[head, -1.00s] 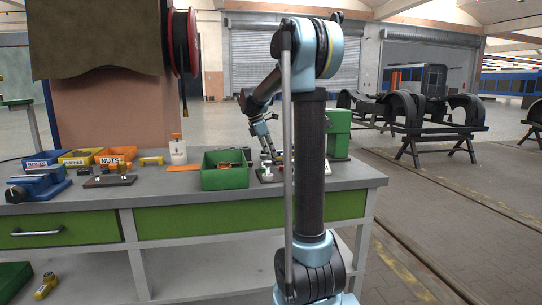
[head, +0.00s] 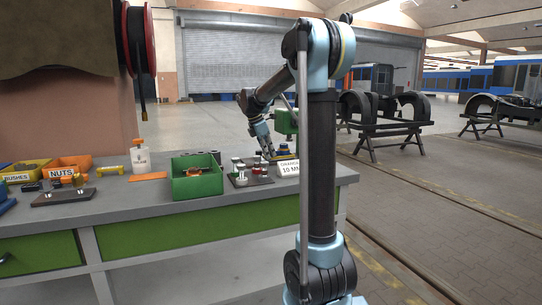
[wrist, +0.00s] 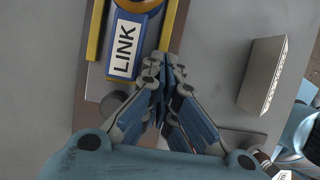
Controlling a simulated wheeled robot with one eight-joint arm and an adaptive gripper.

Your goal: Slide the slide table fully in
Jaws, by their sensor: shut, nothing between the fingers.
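A blue block marked LINK (wrist: 124,48) shows at the top of the wrist view, beside a yellow rail (wrist: 95,32) on a brown base plate (wrist: 178,25). It looks like the slide table, but I cannot tell how far in it is. My gripper (wrist: 162,62) is shut and empty, its fingertips close by the right side of the block; contact is unclear. In the head view my gripper (head: 269,156) is low over the right end of the bench, and the slide there is mostly hidden behind it and a white sign.
The white sign (head: 289,168) stands right of my gripper; a pale block (wrist: 264,76) is at right in the wrist view. A green bin (head: 196,185) and a plate with small fittings (head: 250,181) stand to the left on the grey bench (head: 130,213).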

